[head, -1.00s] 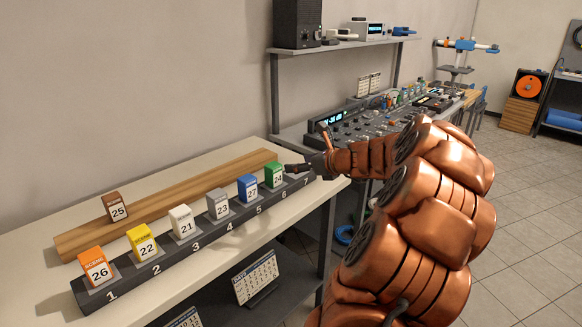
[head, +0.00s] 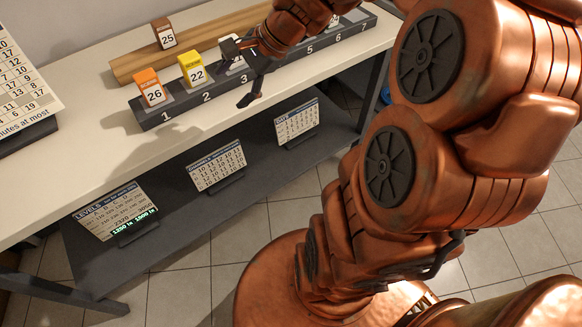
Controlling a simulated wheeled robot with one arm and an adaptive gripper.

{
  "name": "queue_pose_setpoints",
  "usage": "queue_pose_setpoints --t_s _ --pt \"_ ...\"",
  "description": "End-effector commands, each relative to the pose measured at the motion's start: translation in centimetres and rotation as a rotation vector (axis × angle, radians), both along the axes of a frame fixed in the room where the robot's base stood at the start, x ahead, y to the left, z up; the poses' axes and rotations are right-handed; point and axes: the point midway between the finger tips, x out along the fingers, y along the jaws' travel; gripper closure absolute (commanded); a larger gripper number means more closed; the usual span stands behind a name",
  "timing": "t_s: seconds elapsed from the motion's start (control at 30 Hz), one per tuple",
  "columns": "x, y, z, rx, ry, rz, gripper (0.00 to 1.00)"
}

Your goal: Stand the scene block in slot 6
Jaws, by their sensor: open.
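The orange block numbered 26 (head: 152,90), which bears the word SCENE, stands upright behind label 1 on the dark numbered rack (head: 187,108). Label 6 (head: 337,38) is near the rack's right end. The places behind labels 4 and 5 are largely hidden by my arm.
The yellow block 22 (head: 191,70) stands behind label 2, right beside the orange one. The brown block 25 (head: 163,33) stands on the wooden board (head: 125,68) behind the rack. The white table front (head: 90,165) is clear.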

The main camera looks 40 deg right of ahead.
Motion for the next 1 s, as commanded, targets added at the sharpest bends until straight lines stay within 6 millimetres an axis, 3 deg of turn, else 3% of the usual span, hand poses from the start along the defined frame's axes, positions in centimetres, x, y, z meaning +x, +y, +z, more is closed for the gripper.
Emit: queue_pose_setpoints --t_s 0.03,0.2,0.33,0.5,0.7,1.0 --pt "-1.9 2.2 -0.4 -0.060 0.001 0.120 0.26" --pt "-9.0 6.3 -2.6 -0.258 0.016 0.525 0.26" --pt "-14.5 7.2 -4.0 -0.394 0.029 0.824 0.26" --pt "-20.4 6.1 -5.0 -0.538 0.053 1.158 0.26" --pt "-23.7 4.5 -5.5 -0.623 0.076 1.371 0.26" --pt "-24.2 4.0 -5.6 -0.638 0.082 1.408 0.26"
